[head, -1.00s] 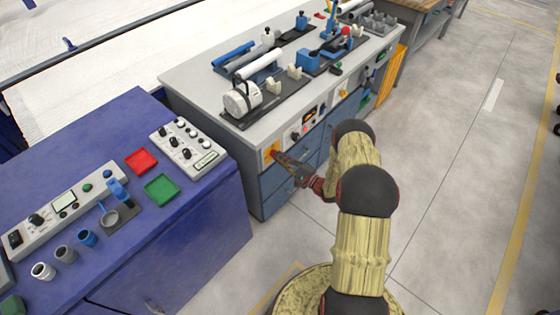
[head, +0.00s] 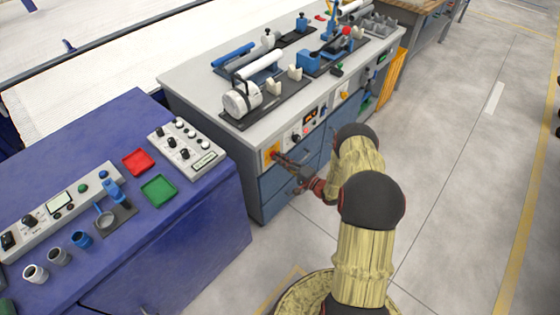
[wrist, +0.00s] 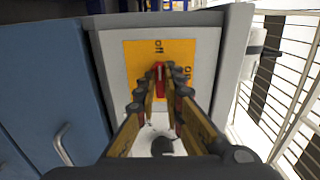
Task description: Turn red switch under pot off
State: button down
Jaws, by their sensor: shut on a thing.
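The red switch (wrist: 159,74) is on a yellow plate (wrist: 135,58) at the end of the grey workbench's front panel. In the wrist view its handle stands upright, toward the "Off" mark at the top; an "On" mark is at the right. My gripper (wrist: 160,85) is shut on the switch, one finger on each side. In the head view my gripper (head: 284,162) reaches the yellow plate from the right and hides the switch. A white pot-like cylinder (head: 238,101) sits on the bench above this panel.
Blue drawers (head: 278,184) with handles are below the panel; a blue door (wrist: 45,95) is close at left in the wrist view. The purple bench (head: 200,225) stands at left. Open floor (head: 450,160) lies to the right.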

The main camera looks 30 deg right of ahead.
jog(key=shift+a+f, duration=0.1)
jog(key=c, duration=1.9)
grip_release()
jog(key=shift+s, duration=0.15)
jog(key=v, duration=1.1)
jog(key=shift+s+d, duration=0.2)
jog(key=shift+s, duration=0.15)
